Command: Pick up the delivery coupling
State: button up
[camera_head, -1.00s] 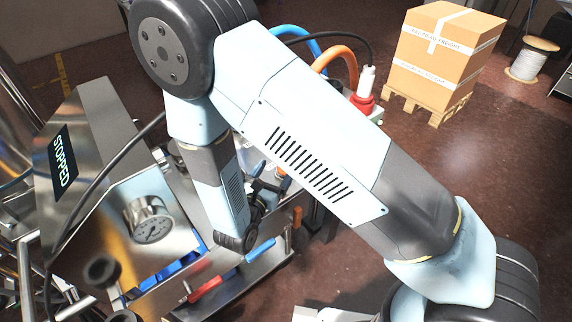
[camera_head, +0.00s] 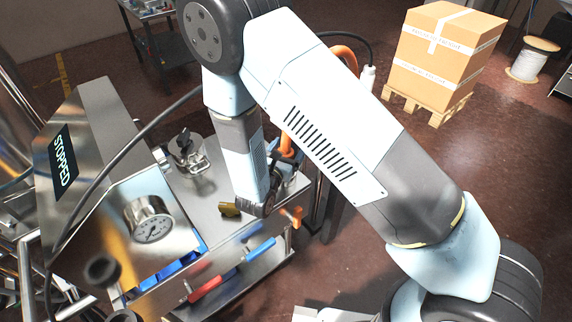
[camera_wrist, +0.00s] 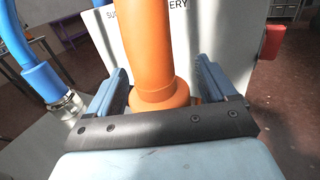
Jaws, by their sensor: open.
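The delivery coupling (camera_wrist: 160,92) is an orange collar at the lower end of a thick orange hose (camera_wrist: 146,40) in the wrist view. It stands between the two blue-grey fingers of my gripper (camera_wrist: 160,85), which is open around it. Whether either finger touches it, I cannot tell. A panel (camera_wrist: 200,45) behind carries partly hidden lettering ending in "ERY". In the head view the orange (camera_head: 287,147) shows only in part beside my arm, and my arm hides most of the gripper and coupling.
A blue hose coupling (camera_wrist: 45,82) stands left in the wrist view. In the head view, a metal fitting with a black knob (camera_head: 186,150) and a gauge (camera_head: 150,220) stand left of my arm. Red (camera_head: 205,289) and blue (camera_head: 261,249) handles line the front edge. A boxed pallet (camera_head: 440,60) stands back right.

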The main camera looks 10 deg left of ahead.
jog(key=c, duration=1.4)
jog(key=shift+r, duration=0.15)
